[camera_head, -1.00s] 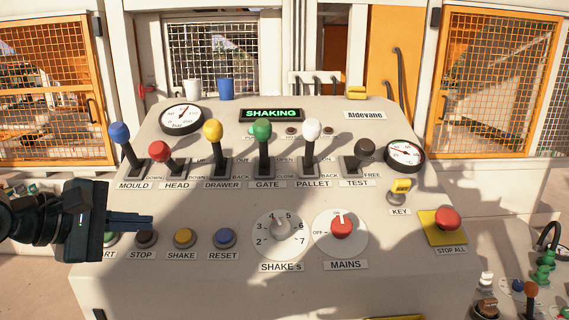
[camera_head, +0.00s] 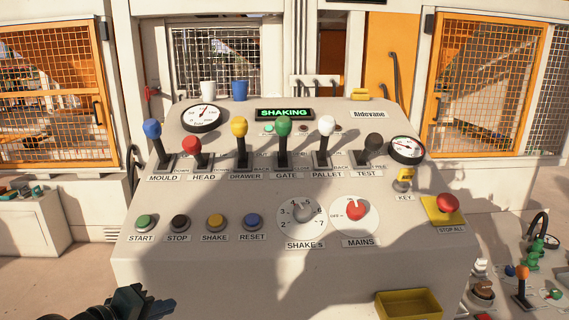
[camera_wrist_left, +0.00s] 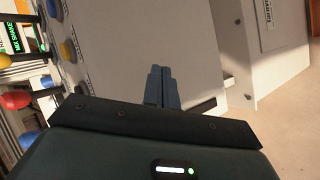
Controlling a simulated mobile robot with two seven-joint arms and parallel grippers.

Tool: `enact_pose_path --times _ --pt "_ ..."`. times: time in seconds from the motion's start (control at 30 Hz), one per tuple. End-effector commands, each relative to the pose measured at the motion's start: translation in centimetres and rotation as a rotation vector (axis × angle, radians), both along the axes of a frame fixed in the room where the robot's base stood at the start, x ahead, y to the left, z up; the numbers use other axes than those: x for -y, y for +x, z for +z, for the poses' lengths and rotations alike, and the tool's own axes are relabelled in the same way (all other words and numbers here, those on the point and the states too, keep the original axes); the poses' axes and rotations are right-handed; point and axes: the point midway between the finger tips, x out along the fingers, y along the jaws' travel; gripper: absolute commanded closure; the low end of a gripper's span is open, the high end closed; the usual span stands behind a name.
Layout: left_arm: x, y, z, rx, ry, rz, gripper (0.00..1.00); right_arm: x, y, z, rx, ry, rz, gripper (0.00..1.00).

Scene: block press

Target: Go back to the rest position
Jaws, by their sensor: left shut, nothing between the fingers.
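My left gripper (camera_head: 158,306) shows at the bottom left of the head view, low in front of the control panel (camera_head: 190,272) and apart from it. Its fingers are closed together with nothing between them. In the left wrist view the closed fingers (camera_wrist_left: 161,86) point toward the pale side of the panel. The panel's START (camera_head: 145,222), STOP (camera_head: 179,223), SHAKE (camera_head: 215,222) and RESET (camera_head: 252,222) buttons are all uncovered. The display (camera_head: 284,114) reads SHAKING in green. My right gripper is not in view.
Upright levers, such as the blue MOULD lever (camera_head: 153,130), stand along the panel. A red STOP ALL button (camera_head: 447,203) is at its right. A yellow tray (camera_head: 408,304) sits at the bottom right front. Side benches with small items stand left and right.

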Motion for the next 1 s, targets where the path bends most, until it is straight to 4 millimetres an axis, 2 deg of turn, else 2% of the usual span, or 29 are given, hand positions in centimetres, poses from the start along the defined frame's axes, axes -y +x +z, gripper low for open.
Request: enact_pose_path --times 0.03,0.13,0.2,0.3,0.4,0.5,0.6,1.0 --pt "0.8 -1.4 -4.0 0.016 0.083 -0.028 1.00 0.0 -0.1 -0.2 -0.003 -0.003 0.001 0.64" --pt "2.1 -4.8 -10.7 0.086 0.315 -0.106 1.00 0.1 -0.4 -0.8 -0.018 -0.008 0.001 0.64" --pt "3.1 -7.8 -14.8 0.128 0.487 -0.177 1.00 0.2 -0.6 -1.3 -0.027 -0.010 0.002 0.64" --pt "4.7 -12.4 -19.2 0.178 0.709 -0.292 1.00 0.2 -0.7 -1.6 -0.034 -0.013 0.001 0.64" --pt "6.1 -16.2 -21.8 0.218 0.883 -0.398 1.00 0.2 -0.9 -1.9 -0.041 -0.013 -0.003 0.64" --pt "7.1 -18.7 -23.2 0.246 0.995 -0.478 1.00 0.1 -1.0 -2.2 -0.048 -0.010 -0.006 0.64" --pt "7.5 -19.9 -23.7 0.262 1.051 -0.518 1.00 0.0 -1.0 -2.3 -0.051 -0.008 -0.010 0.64" --pt "7.5 -20.0 -23.8 0.267 1.066 -0.528 1.00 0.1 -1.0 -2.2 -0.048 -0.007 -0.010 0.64"
